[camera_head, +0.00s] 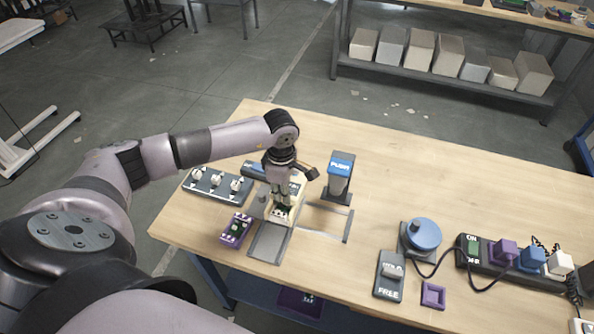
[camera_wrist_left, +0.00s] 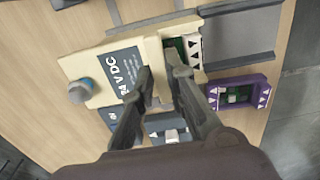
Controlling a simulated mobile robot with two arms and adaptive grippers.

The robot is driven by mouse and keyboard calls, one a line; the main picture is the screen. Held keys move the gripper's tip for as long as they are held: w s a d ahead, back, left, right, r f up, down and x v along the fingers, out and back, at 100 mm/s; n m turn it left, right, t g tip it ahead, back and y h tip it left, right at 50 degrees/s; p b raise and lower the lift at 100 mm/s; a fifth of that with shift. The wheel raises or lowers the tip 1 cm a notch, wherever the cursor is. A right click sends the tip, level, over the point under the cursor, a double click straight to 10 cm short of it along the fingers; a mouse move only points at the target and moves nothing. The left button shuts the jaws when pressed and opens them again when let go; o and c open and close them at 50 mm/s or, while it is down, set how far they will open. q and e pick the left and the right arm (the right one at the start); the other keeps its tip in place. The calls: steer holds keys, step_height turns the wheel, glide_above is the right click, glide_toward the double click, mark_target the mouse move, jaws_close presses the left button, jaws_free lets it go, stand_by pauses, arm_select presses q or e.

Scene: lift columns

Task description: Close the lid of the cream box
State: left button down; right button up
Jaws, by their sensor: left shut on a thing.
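The cream box (camera_head: 292,214) sits on the table below my left gripper (camera_head: 281,204). Its near end is uncovered and shows a green inside with white triangle marks, seen also in the left wrist view (camera_wrist_left: 194,52). The cream lid (camera_wrist_left: 110,62) carries a dark "24 V DC" label and lies over the far part; a blue-grey knob (camera_wrist_left: 82,91) shows at its far end. My left gripper, in the wrist view (camera_wrist_left: 160,66), is shut on a cream part between its fingertips, seemingly the lid. The fingers hide the exact contact. My right gripper is out of view.
A purple box (camera_head: 237,229) and a panel with several white knobs (camera_head: 217,184) stand left of the cream box. A grey plate (camera_head: 268,244) lies in front. A blue "PUSH" block (camera_head: 340,175) stands to the right. Open table lies beyond it.

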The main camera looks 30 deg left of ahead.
arm_select(q)
steer(key=shift+s+d+p, duration=0.25)
steer(key=shift+s, duration=0.9)
steer(key=shift+s+d+p, duration=0.2)
steer(key=shift+s+d, duration=0.05)
steer(key=shift+s, duration=0.85)
steer(key=c, duration=1.6)
jaws_free()
steer(key=shift+w, duration=0.1)
steer(key=shift+c, duration=0.2)
steer(key=shift+r, duration=0.1)
step_height(320, 180, up, 6)
steer(key=p, duration=0.3)
